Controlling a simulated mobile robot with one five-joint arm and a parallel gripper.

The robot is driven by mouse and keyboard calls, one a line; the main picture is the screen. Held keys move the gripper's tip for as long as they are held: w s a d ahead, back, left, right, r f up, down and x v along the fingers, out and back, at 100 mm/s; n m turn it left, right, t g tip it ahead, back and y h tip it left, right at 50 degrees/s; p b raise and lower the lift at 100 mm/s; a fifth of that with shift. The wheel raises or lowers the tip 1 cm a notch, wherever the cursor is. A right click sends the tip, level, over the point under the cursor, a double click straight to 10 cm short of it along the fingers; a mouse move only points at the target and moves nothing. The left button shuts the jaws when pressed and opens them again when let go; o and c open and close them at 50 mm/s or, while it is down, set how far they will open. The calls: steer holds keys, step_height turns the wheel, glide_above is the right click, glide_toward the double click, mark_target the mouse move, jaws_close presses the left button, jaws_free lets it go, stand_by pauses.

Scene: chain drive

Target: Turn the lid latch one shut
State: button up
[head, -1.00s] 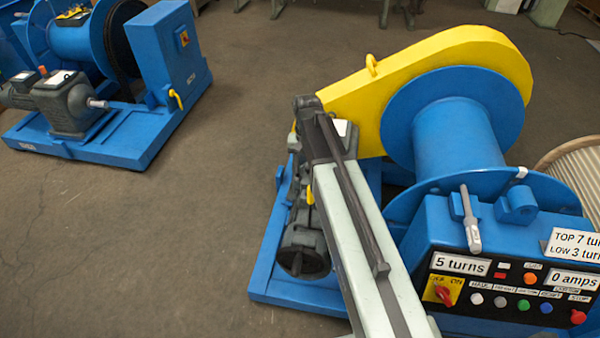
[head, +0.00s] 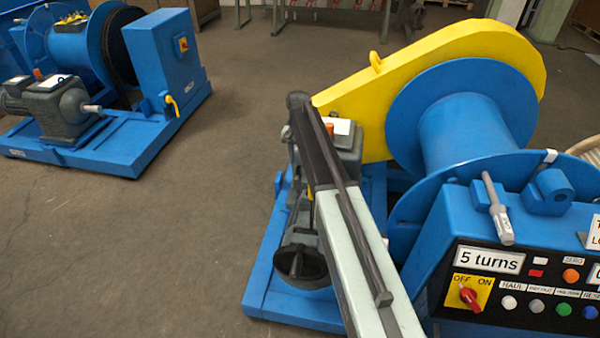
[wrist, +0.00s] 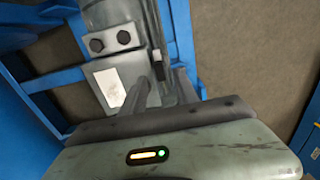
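The yellow chain cover (head: 440,75) is at the right in the head view, beside the blue winch drum (head: 465,125). I cannot make out lid latch one in either view; my arm hides part of the cover's lower left end. My gripper (wrist: 150,88) shows in the wrist view as grey prongs above a grey-and-white plate (wrist: 110,85) with two dark bolts. The prongs lie close together, and I cannot tell whether they are open or shut. I see nothing held between them. In the head view my arm hides the gripper.
The control panel (head: 530,285) stands at the lower right, with a grey lever (head: 497,210) above it. The blue base frame (head: 265,285) runs under the winch. A second blue winch machine (head: 110,140) stands at the left. Bare floor (head: 190,235) lies between them.

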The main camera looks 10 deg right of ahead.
mark_target(298, 167)
step_height(298, 167, down, 4)
steer(key=b, duration=0.2)
steer(key=shift+f+b, duration=0.15)
steer(key=shift+b, duration=0.25)
